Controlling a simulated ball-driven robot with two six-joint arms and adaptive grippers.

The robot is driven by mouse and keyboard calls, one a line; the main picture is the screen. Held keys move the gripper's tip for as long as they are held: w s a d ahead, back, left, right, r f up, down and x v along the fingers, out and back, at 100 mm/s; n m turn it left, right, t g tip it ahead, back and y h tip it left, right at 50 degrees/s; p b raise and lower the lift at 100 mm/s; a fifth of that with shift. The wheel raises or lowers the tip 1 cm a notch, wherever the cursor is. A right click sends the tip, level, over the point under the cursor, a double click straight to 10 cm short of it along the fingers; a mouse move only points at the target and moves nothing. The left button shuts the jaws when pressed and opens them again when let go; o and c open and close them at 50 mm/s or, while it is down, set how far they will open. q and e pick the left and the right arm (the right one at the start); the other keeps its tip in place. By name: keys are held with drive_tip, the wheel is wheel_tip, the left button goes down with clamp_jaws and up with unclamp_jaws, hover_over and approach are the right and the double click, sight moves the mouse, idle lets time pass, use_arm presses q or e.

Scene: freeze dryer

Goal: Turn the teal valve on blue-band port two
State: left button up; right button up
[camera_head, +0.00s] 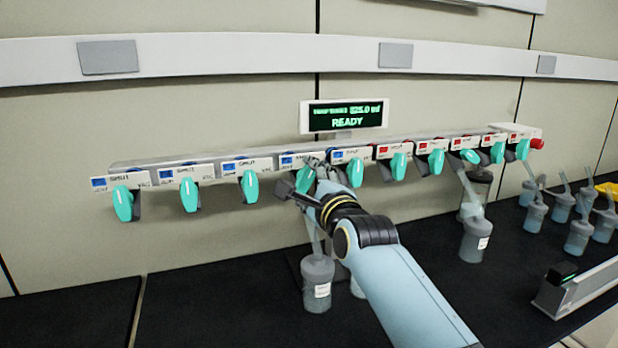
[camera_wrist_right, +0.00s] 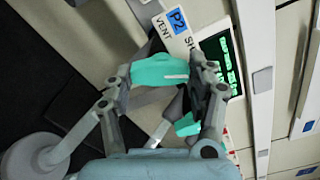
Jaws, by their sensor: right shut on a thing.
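The teal valve (camera_wrist_right: 160,69) on the port with a blue square reading P2 (camera_wrist_right: 177,20) lies between the fingers of my right gripper (camera_wrist_right: 166,78), which is shut on it. The valve handle lies across the gap between the fingers in the right wrist view. In the head view my right gripper (camera_head: 301,182) is at the fourth port from the left on the manifold, partly hiding that valve. The port's label also shows there (camera_head: 292,160), too small to read surely. My left gripper is not in view.
Neighbouring teal valves stand close on both sides, at left (camera_head: 250,187) and right (camera_head: 355,172). A flask (camera_head: 317,283) hangs below the held port. A display (camera_head: 344,117) reading READY is above. Several flasks (camera_head: 579,236) stand on the dark bench at right.

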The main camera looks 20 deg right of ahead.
drive_tip(key=n, duration=0.3)
drive_tip(key=shift+n+p, duration=0.3)
drive_tip(key=shift+p, duration=0.05)
drive_tip(key=n, duration=0.4)
drive_tip(key=shift+d+n, duration=0.1)
drive_tip(key=shift+n, duration=0.2)
drive_tip(key=n, duration=0.4)
drive_tip(key=shift+f, duration=0.1)
drive_tip(key=n, duration=0.4)
drive_tip(key=shift+n+b, duration=0.3)
drive_tip(key=shift+n, duration=0.3)
drive_tip(key=o, duration=1.2)
